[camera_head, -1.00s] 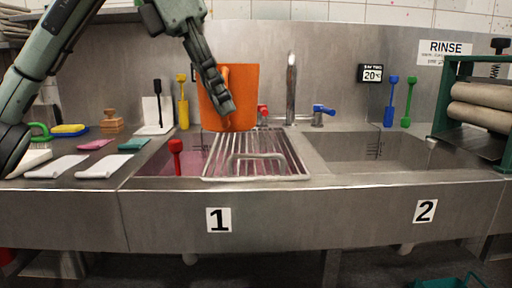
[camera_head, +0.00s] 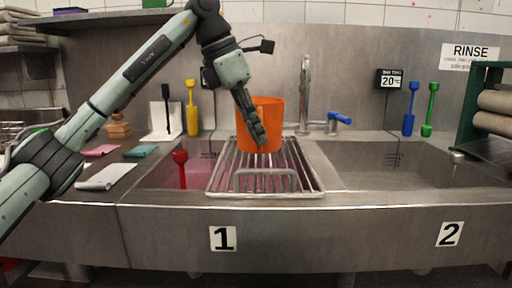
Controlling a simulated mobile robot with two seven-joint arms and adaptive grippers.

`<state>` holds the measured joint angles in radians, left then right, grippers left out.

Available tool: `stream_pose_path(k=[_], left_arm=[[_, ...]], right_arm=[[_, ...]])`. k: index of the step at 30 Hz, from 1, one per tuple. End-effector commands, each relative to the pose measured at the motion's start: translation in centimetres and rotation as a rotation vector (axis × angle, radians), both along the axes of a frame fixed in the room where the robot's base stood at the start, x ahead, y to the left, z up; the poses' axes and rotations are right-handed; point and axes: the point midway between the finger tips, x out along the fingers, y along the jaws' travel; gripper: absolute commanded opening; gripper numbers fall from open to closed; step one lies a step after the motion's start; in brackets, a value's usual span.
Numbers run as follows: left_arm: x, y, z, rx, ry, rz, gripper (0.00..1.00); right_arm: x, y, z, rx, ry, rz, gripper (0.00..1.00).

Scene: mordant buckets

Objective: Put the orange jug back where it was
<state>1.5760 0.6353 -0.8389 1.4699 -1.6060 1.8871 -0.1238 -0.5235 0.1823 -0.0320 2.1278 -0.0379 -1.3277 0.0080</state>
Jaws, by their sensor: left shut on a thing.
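The orange jug (camera_head: 270,112) is upright at the back of the metal rack (camera_head: 308,188) that lies over basin 1. Its bottom appears to be on or just above the rack bars; I cannot tell if they touch. My left gripper (camera_head: 260,140) comes down from the upper left and is shut on the jug at its near side, covering the handle area. My right gripper is not in view.
A red-handled tool (camera_head: 180,166) stands in basin 1, left of the rack. Yellow (camera_head: 192,108), blue (camera_head: 409,110) and green (camera_head: 430,110) tools stand along the back. Basin 2 (camera_head: 400,168) looks clear.

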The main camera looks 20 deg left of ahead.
Motion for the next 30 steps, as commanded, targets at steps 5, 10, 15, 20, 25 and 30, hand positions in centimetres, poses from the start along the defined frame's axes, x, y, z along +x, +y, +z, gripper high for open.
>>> stream_pose_path(k=[5,10,15,20,25,30], left_arm=[[0.1,0.0,-1.7,0.001,0.002,-0.002,0.0],[0.1,0.0,-3.9,0.001,0.001,0.0,0.0],[0.1,0.0,-4.0,0.0,-0.001,0.0,0.0],[0.1,0.0,-4.3,-0.001,-0.001,0.0,0.0],[0.1,0.0,-4.4,0.0,0.0,0.0,0.24],[0.1,0.0,-4.4,0.0,0.0,0.0,0.31]], right_arm=[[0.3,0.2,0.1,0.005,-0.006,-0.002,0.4],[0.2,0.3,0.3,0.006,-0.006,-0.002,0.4],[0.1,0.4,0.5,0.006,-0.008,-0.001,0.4],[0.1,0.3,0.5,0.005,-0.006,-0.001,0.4],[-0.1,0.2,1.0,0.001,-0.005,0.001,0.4],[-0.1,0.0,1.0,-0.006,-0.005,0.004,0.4]])
